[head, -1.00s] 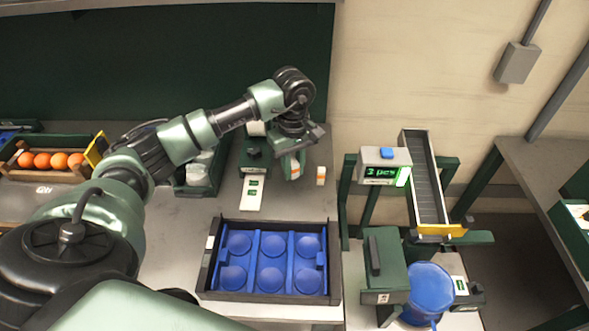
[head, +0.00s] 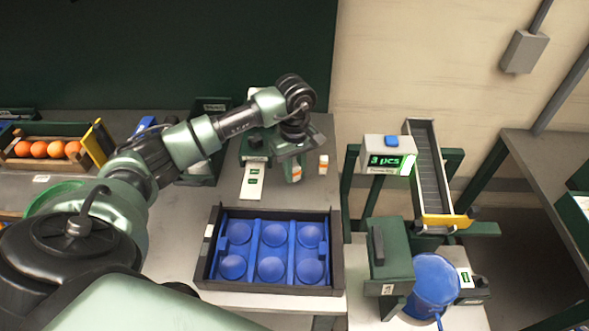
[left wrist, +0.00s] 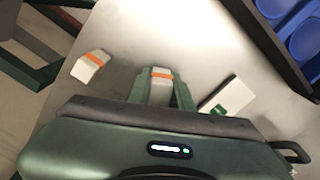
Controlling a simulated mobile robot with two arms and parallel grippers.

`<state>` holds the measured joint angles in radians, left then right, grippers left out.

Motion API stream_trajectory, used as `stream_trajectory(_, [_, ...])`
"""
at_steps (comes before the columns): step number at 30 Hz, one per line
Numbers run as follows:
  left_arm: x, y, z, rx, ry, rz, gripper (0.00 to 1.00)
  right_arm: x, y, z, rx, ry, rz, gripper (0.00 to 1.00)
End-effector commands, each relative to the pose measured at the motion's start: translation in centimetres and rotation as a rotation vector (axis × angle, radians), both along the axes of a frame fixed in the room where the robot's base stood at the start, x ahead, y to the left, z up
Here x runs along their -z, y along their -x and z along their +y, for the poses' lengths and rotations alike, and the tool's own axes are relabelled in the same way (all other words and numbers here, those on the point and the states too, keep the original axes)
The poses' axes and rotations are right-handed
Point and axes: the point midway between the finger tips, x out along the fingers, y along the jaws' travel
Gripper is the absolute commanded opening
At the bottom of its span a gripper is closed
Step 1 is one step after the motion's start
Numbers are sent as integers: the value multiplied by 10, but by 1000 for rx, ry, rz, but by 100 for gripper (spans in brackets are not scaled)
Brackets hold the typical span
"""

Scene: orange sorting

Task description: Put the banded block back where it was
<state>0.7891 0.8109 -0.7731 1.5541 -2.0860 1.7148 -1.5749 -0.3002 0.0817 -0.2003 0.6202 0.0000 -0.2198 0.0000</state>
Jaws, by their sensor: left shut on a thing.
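My left gripper (head: 293,174) points down over the grey table, behind the blue tray. It is shut on a white block with an orange band (left wrist: 161,76), seen between its two green fingers in the left wrist view. In the head view the fingers hide most of this block. I cannot tell whether its lower end touches the table. A second white block with an orange band (head: 323,164) stands on the table just right of the gripper, apart from it; it also shows in the left wrist view (left wrist: 90,66). My right gripper is not in view.
A blue tray with round hollows (head: 208,258) lies empty in front. A white strip with green marks (head: 252,183) is left of the gripper. A crate of oranges (head: 14,160) is far left. A chute (head: 424,170), a "3 pcs" display (head: 386,160) and a blue bucket (head: 434,280) stand right.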

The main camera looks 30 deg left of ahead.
Motion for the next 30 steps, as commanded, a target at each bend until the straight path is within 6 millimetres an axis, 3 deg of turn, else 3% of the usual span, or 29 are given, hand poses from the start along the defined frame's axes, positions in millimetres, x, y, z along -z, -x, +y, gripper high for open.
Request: stream_trajectory(30, [7, 0, 0, -1, -1, 0, 0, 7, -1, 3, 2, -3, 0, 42])
